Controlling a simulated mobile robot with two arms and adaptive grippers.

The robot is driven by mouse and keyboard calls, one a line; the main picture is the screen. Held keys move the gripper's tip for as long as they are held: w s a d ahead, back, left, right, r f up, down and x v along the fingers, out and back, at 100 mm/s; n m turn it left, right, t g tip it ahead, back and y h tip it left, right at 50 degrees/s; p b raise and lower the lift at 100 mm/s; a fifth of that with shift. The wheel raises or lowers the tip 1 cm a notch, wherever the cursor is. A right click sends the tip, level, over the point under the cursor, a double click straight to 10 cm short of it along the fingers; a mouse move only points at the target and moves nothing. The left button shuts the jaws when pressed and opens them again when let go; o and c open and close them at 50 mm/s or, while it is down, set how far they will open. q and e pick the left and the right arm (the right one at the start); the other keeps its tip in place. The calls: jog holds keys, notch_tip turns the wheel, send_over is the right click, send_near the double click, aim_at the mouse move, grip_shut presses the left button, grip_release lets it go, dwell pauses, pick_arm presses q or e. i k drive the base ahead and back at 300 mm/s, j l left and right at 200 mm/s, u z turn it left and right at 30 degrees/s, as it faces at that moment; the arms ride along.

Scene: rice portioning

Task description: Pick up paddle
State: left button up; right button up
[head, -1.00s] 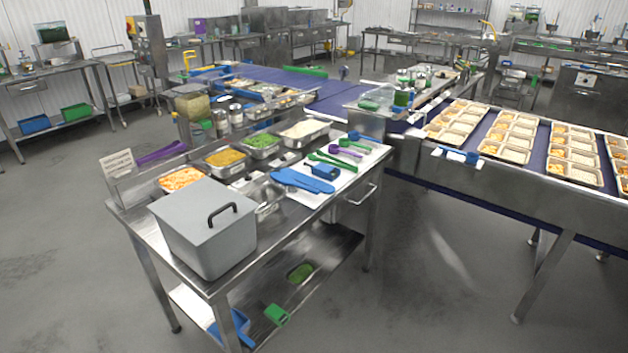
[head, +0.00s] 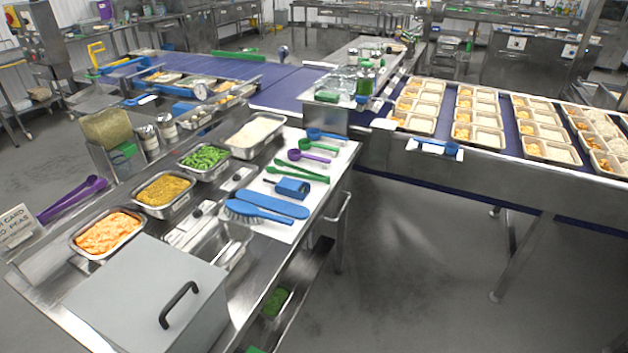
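A flat blue paddle-shaped tool (head: 276,205) lies on a white sheet (head: 318,177) on the steel worktable, in the middle of the head view. A blue brush (head: 246,213) with bristles lies right beside it, on the near side. I cannot tell whether the two touch. Neither of my grippers shows in the head view.
A large grey lidded box (head: 145,295) stands at the table's near end. Food trays (head: 165,190) line the table's left side. Blue (head: 293,187), green (head: 310,176) and purple (head: 310,157) utensils lie beyond the paddle. A conveyor (head: 490,150) carries filled trays.

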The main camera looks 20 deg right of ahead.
aim_at(289, 209)
jog(key=i+j+z, duration=0.3)
jog(key=i+l+u, duration=0.2)
jog(key=l, duration=0.2)
jog(key=l+u, duration=0.15)
jog(key=l, duration=0.3)
jog(key=i+l+u, duration=0.2)
jog(key=l, duration=0.25)
jog(key=k, duration=0.1)
